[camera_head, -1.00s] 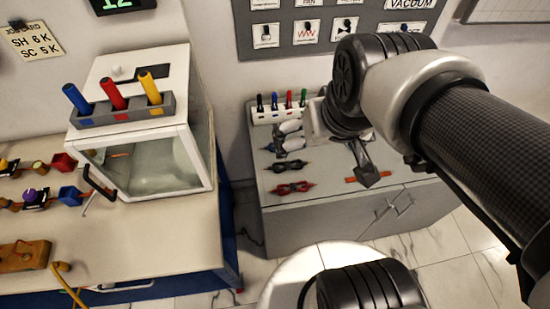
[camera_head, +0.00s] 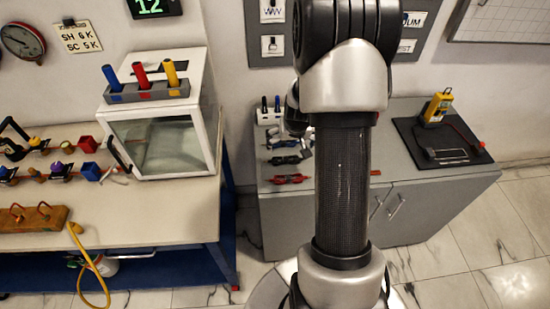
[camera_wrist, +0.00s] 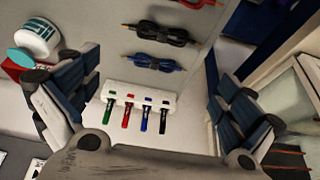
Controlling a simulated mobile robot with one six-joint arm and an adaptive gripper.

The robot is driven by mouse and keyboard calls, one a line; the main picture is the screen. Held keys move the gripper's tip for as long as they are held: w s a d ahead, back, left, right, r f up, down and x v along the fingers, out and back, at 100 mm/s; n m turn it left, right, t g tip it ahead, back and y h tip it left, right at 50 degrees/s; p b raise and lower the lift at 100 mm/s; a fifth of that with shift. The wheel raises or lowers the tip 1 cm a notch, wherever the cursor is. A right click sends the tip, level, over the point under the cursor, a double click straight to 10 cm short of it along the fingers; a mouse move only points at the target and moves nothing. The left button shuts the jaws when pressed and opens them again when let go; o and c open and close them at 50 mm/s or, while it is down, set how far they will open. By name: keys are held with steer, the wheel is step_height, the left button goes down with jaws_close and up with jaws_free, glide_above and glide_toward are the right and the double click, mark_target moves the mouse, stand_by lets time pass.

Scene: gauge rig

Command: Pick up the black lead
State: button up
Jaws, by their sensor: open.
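The black lead (camera_wrist: 160,35) is a coiled bundle lying on the grey cabinet top, in the upper middle of the wrist view. A blue lead (camera_wrist: 154,63) lies beside it and a red lead (camera_wrist: 197,3) is cut by the top edge. In the head view the black lead (camera_head: 285,160) lies between the blue lead and the red lead (camera_head: 290,179), left of my arm. My gripper (camera_wrist: 155,78) is open and empty, its fingers at the left and right of the wrist view. My arm hides most of it in the head view.
A white rack (camera_wrist: 138,96) holds several coloured pens near the gripper. A yellow meter (camera_head: 437,108) stands on a black mat (camera_head: 408,132) at the cabinet's right. A glass-fronted box (camera_head: 160,145) stands on the left bench (camera_head: 180,220); a gap separates bench and cabinet.

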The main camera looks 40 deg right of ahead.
steer(key=b, duration=0.3)
glide_above(286, 158)
steer(key=s+a, duration=0.1)
steer(key=s, duration=0.1)
steer(key=f, duration=1)
steer(key=shift+s+a, duration=0.1)
steer(key=shift+s, duration=0.1)
steer(key=shift+a+b+x, duration=0.2)
steer(key=shift+b+x, duration=0.6)
steer(key=shift+x, duration=1.95)
steer(key=c, duration=1)
